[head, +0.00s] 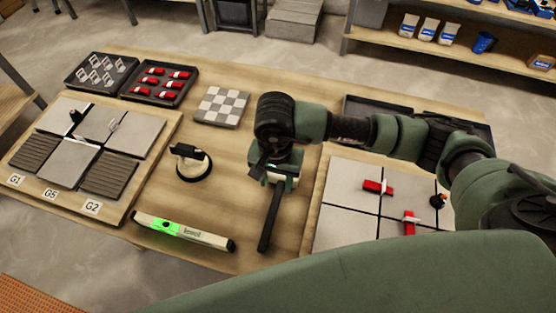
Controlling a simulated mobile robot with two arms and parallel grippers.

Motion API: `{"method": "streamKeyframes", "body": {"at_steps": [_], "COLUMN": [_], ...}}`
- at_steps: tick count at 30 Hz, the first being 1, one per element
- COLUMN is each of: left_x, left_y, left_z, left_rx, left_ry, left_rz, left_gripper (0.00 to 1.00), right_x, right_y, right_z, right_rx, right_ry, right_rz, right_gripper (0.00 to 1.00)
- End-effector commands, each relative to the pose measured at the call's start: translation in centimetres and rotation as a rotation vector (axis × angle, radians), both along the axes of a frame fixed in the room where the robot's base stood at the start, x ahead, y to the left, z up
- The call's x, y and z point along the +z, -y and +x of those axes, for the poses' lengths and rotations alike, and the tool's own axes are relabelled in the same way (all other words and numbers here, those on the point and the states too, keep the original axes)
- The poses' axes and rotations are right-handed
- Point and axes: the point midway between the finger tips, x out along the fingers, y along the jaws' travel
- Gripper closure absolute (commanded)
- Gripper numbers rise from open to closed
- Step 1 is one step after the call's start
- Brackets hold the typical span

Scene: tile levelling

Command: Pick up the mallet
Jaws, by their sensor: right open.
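The mallet shows as a dark handle (269,222) lying on the wooden table, its free end towards the front edge. Its other end and its head are hidden under my right gripper and wrist. My right gripper (272,177) is open and points down over the hidden end of the handle. I cannot tell whether the fingers touch the mallet or straddle it. My left gripper is not in view.
A level (183,231) and a black-and-white suction cup (190,161) lie left of the handle. A checkered tile (221,106) and a tray of red wedges (186,85) lie farther back. Tiles with red wedges (345,207) lie to the right.

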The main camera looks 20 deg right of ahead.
Motion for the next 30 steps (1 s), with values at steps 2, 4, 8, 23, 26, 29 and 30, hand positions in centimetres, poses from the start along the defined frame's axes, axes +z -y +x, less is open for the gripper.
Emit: {"method": "streamKeyframes", "body": {"at_steps": [2,4,8,23,26,29,30], "left_x": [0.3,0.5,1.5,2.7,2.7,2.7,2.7], "left_y": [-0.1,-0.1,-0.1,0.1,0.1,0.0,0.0], "left_z": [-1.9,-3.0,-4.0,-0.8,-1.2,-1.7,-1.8], "left_rx": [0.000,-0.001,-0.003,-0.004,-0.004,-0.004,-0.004], "left_ry": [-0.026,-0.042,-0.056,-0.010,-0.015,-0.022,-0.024], "left_rz": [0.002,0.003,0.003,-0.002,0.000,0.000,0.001], "left_gripper": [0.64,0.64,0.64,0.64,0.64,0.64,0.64], "right_x": [-0.9,-1.7,-3.1,-7.1,-7.0,-7.0,-7.0], "right_y": [0.0,0.0,0.1,0.1,0.1,0.1,0.1], "right_z": [-0.1,-0.1,-0.2,0.0,0.0,0.0,0.0], "right_rx": [-0.002,-0.002,-0.003,-0.002,-0.002,-0.002,-0.003], "right_ry": [-0.005,-0.005,-0.008,-0.003,-0.002,-0.002,-0.002], "right_rz": [-0.002,-0.002,-0.001,0.003,0.003,0.003,0.003], "right_gripper": [0.55,0.55,0.55,0.55,0.77,1.00,1.00]}}
